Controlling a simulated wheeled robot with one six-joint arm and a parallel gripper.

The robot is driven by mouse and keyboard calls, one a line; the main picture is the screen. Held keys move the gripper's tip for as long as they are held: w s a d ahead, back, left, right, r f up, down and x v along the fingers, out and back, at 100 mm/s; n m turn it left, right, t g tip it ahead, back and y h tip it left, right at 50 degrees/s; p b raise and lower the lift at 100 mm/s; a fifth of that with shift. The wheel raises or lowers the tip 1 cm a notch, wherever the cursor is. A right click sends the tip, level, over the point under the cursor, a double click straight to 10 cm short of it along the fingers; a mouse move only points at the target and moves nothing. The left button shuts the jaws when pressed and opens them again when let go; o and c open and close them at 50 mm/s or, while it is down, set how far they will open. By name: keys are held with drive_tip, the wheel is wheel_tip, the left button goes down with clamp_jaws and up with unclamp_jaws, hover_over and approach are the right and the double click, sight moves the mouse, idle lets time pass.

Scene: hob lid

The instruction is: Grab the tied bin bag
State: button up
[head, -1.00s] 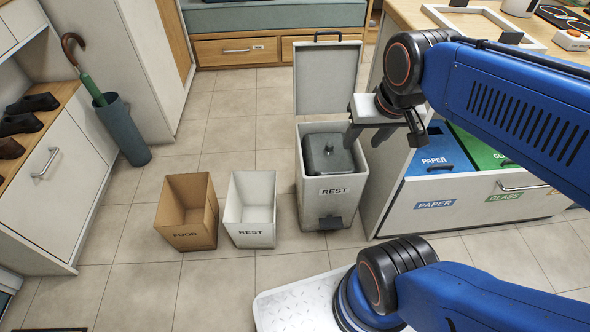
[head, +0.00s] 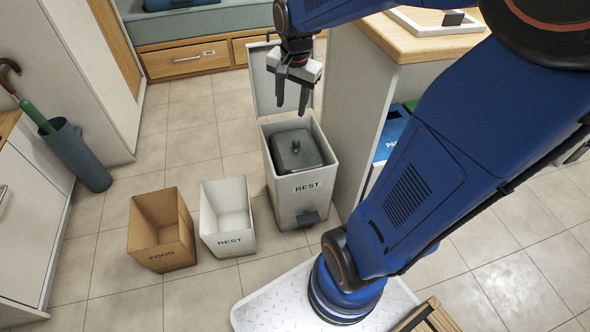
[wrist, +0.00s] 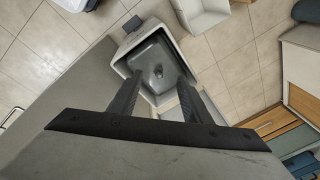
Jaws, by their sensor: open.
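The tied bin bag (head: 296,150) is dark grey with a small knot on top. It sits inside the open white REST pedal bin (head: 300,203), filling its mouth below the rim. The bin's lid (head: 268,97) stands raised behind it. My gripper (head: 291,108) is open and empty, pointing down above the back of the bin, apart from the bag. In the wrist view the bag (wrist: 154,74) shows beyond and between my two open fingers (wrist: 152,92), with the knot facing the camera. The bag's lower part is hidden by the bin walls.
A small white REST bin (head: 229,243) and a brown FOOD bin (head: 163,257) stand left of the pedal bin. A wood-topped counter (head: 410,45) rises close on the right. An umbrella stand (head: 76,155) is at far left. The tiled floor in front is clear.

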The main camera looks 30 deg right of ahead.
drive_tip(key=w+d+f+m+g, duration=0.1)
drive_tip(key=w+d+f+m, duration=0.4)
drive_tip(key=w+f, duration=0.15)
drive_tip(key=m+g, duration=0.1)
drive_tip(key=m, duration=0.3)
approach(296, 140)
wheel_tip(296, 140, down, 11)
drive_tip(key=shift+d+r, duration=0.1)
drive_tip(key=shift+d, duration=0.05)
clamp_jaws()
idle(1.5)
